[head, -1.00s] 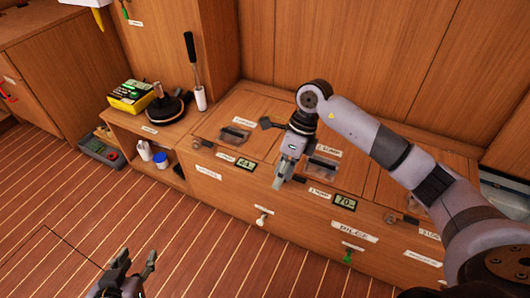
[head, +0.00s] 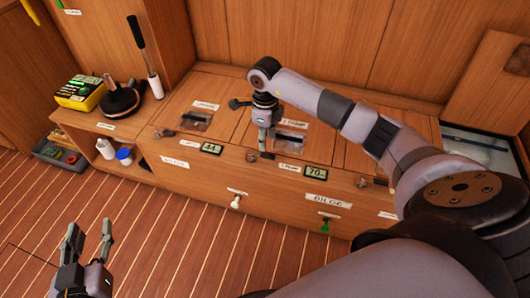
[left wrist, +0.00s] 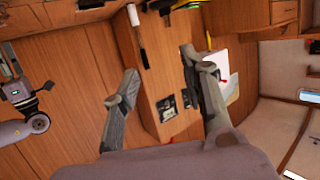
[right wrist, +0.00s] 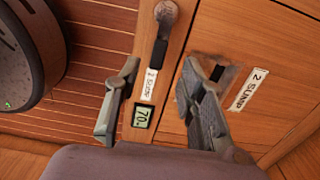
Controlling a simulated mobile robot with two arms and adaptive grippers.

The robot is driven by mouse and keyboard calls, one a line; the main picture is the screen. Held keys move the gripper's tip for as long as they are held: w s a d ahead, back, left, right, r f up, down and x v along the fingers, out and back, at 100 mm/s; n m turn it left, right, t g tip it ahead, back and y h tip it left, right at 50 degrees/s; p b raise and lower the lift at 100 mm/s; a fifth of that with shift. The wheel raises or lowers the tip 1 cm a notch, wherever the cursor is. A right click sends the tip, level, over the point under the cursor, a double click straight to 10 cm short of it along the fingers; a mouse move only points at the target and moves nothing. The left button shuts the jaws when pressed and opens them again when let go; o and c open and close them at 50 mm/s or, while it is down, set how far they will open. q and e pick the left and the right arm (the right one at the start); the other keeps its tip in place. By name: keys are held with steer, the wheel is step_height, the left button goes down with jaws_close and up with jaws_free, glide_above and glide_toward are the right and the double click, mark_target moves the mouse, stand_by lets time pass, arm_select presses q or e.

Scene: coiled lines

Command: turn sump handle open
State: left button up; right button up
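The sump handle (head: 261,155) is a small grey lever on the upper front edge of the wooden bench, left of a "2 SUMP" label (head: 289,168) and a display reading 70 (head: 315,172). In the right wrist view the handle (right wrist: 166,18) lies ahead of the fingertips, with its rounded knob at the top edge. My right gripper (head: 264,142) is just above and behind the handle in the head view. In the right wrist view my right gripper (right wrist: 157,78) is open, with nothing between its fingers. My left gripper (head: 90,238) is open and empty above the floor.
A display reading 44 (head: 212,149) and another lever (head: 163,133) are to the left. A clear-covered recess (right wrist: 218,72) lies beside the 2 SUMP lid label. White (head: 236,202) and green (head: 325,226) knobs stick out below. The floor in front is clear.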

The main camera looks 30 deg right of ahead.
mark_target(265, 155)
step_height(265, 155, down, 6)
steer(key=shift+r+b, duration=0.1)
steer(key=shift+b, duration=0.55)
arm_select(q)
step_height(265, 155, up, 8)
steer(key=w+d+t+h, duration=0.1)
steer(key=t, duration=0.3)
steer(key=shift+d+t+h, duration=0.25)
steer(key=shift+t+h, duration=0.05)
steer(key=shift+t, duration=0.1)
arm_select(e)
steer(key=shift+f, duration=0.25)
arm_select(q)
steer(key=shift+f, duration=0.1)
arm_select(e)
steer(key=shift+c, duration=0.4)
jaws_close()
